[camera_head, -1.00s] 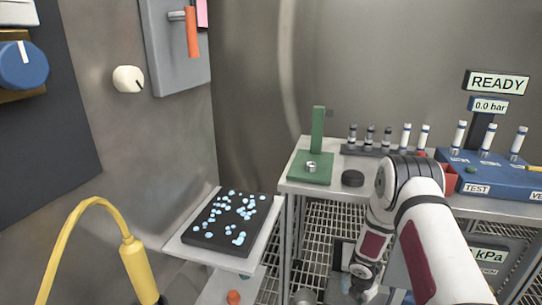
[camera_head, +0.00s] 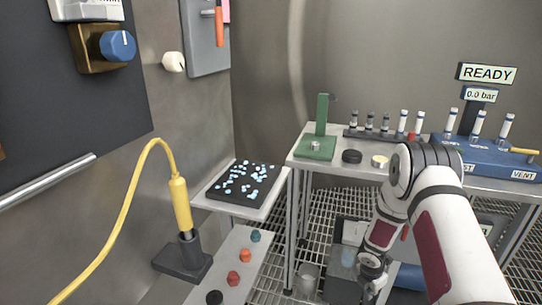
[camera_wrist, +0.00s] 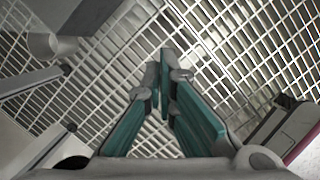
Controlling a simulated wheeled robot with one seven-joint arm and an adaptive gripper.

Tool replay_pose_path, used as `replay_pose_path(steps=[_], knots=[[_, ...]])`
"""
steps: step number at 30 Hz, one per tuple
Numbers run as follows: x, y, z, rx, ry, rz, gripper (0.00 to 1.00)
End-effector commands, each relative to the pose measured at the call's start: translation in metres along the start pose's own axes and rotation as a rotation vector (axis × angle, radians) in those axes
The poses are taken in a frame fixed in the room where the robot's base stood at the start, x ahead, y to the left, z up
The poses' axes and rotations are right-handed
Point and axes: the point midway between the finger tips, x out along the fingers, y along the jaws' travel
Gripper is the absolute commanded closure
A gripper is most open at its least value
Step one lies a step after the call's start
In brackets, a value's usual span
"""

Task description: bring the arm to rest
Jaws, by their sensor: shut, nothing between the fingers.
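My gripper (camera_wrist: 166,65) is shut and empty in the wrist view, its teal-padded fingers meeting above the grated floor (camera_wrist: 225,50). In the head view my arm is bent at the right, its elbow in front of the bench and its forearm hanging down. The gripper end is low in front of the bench, and its fingertips cannot be made out there.
The bench (camera_head: 340,168) holds a green stand (camera_head: 317,148), a black puck (camera_head: 351,156), several vials and a blue test unit (camera_head: 490,160). At left are a black tray (camera_head: 243,181), coloured knobs on a shelf (camera_head: 222,262) and a yellow-handled cable (camera_head: 180,203). A bin (camera_head: 308,279) stands on the floor.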

Motion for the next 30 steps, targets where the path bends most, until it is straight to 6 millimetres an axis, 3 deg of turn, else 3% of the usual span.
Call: replay_pose_path(steps=[8, 14, 17, 22, 30], knots=[[-0.046, 0.004, 0.023, 0.119, -0.048, -0.007, 1.00], [-0.099, 0.005, 0.044, 0.259, -0.095, -0.012, 1.00], [-0.137, 0.002, 0.055, 0.362, -0.125, -0.014, 1.00], [-0.220, -0.014, 0.068, 0.595, -0.173, -0.015, 1.00], [-0.340, -0.060, 0.058, 0.970, -0.200, -0.015, 1.00]])
